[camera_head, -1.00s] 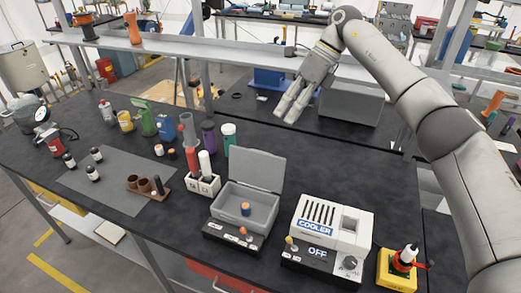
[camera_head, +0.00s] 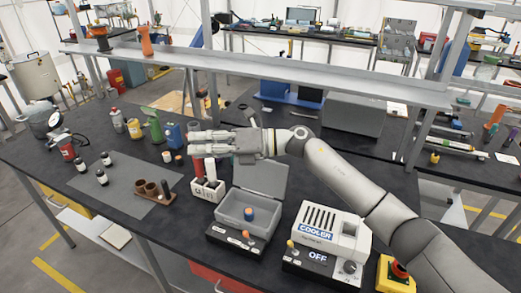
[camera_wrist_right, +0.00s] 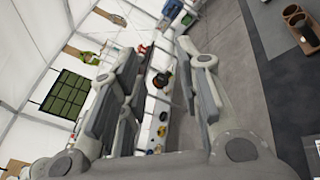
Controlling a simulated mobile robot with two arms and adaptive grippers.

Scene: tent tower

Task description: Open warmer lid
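The grey box (camera_head: 224,217) on the black bench is apparently the warmer; its front labels are too small to read. Its lid (camera_head: 266,178) stands up at the back, so the box is open. A small blue and orange item (camera_head: 249,214) shows in the box. My right gripper (camera_head: 198,141) reaches leftward above and behind the box, apart from the lid. In the right wrist view my right gripper (camera_wrist_right: 166,60) has its fingers spread with nothing between them. My left gripper is in neither view now.
A white cooler (camera_head: 333,222) reading OFF stands right of the box, with a yellow emergency-stop box (camera_head: 396,274) beyond it. A white holder (camera_head: 206,190) with red and white tubes is close on the left. A grey shelf (camera_head: 290,72) crosses behind.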

